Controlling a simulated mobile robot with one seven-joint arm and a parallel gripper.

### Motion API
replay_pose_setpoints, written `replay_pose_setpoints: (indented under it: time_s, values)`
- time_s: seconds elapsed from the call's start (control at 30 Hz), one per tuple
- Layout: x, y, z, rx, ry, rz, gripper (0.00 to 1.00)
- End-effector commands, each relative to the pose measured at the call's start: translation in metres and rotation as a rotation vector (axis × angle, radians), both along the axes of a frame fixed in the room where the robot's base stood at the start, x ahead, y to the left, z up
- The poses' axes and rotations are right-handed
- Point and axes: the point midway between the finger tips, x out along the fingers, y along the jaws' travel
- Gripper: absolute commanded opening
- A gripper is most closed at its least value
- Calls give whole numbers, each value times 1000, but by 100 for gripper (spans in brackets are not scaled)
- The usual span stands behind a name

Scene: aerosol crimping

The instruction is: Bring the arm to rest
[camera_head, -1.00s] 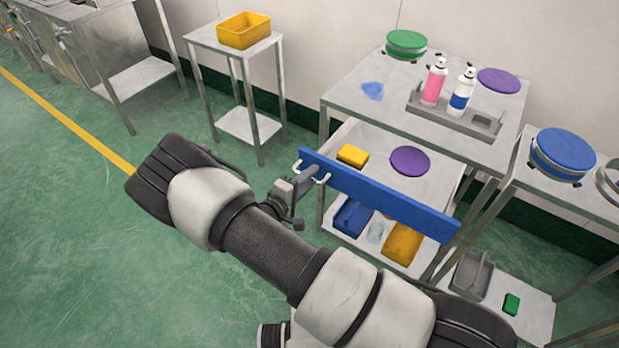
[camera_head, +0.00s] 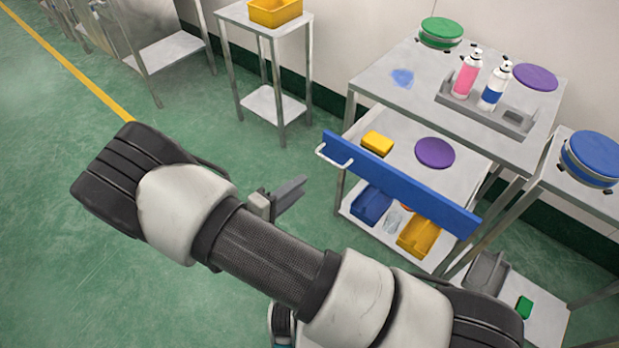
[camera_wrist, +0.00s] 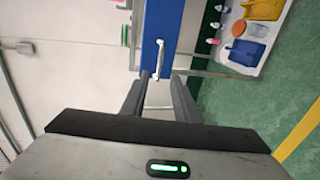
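My gripper (camera_head: 292,192) is empty, left of and apart from the open blue-fronted drawer (camera_head: 400,190) in the head view. In the wrist view its two fingers are spread, with a gap between the tips (camera_wrist: 160,84). The white drawer handle (camera_wrist: 160,58) lies beyond the tips, not gripped. My arm stretches across the lower part of the head view. The drawer holds a yellow block (camera_head: 377,143) and a purple disc (camera_head: 435,153).
The metal table (camera_head: 420,95) bears a pink can (camera_head: 467,76) and a blue-banded can (camera_head: 494,88) in a grey holder. A lower shelf holds blue and yellow bins. A small stand (camera_head: 235,14) carries a yellow bin (camera_head: 275,11).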

Motion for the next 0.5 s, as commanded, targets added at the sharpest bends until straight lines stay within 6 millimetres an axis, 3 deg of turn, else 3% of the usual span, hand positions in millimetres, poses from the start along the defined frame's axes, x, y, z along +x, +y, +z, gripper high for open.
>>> replay_pose_setpoints:
  time_s: [0.2, 0.5]
  values:
    - [-13, 9, 3, 0, 0, 0, 28]
    - [-14, 9, 3, 0, 0, 0, 28]
